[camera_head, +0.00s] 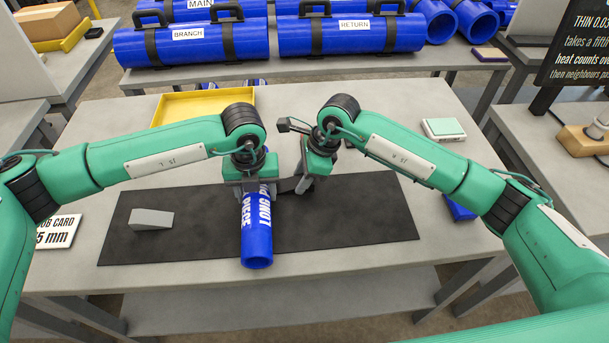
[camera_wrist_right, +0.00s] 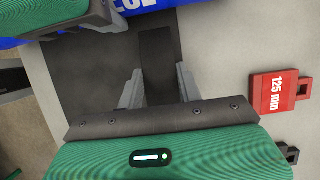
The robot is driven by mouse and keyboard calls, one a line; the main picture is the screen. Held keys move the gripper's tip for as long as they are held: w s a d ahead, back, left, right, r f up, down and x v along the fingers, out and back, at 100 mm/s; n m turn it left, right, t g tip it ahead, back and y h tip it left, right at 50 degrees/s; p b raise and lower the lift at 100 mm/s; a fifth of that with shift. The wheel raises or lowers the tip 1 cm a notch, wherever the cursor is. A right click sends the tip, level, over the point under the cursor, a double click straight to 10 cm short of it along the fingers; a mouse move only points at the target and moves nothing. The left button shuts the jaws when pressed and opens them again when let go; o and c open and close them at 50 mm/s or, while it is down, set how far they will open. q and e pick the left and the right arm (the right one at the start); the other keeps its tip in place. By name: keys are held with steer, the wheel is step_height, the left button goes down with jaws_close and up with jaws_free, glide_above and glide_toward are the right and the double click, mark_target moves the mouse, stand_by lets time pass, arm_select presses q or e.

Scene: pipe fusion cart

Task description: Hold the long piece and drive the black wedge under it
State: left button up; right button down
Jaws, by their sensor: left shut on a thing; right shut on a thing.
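The long piece (camera_head: 257,243) is a blue pipe marked LONG PIECE, lying on the dark mat with its open end toward me. My left gripper (camera_head: 250,188) is shut on it from above, around its middle or far part. My right gripper (camera_head: 303,184) is just right of the pipe, low over the mat. In the right wrist view its fingers are shut on the black wedge (camera_wrist_right: 157,65), which points toward the blue pipe (camera_wrist_right: 145,4). Whether the wedge tip touches the pipe or is under it cannot be told.
A grey wedge (camera_head: 152,219) lies on the mat (camera_head: 345,220) at the left. A yellow tray (camera_head: 203,103) is behind the arms. A red block marked 125 mm (camera_wrist_right: 274,92) shows in the right wrist view. The mat's right part is clear.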

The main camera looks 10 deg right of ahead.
steer(key=shift+a, duration=1.45)
steer(key=c, duration=0.9)
jaws_free()
steer(key=shift+o, duration=0.2)
arm_select(q)
steer(key=o, duration=1.3)
arm_select(e)
steer(key=v, duration=1.2)
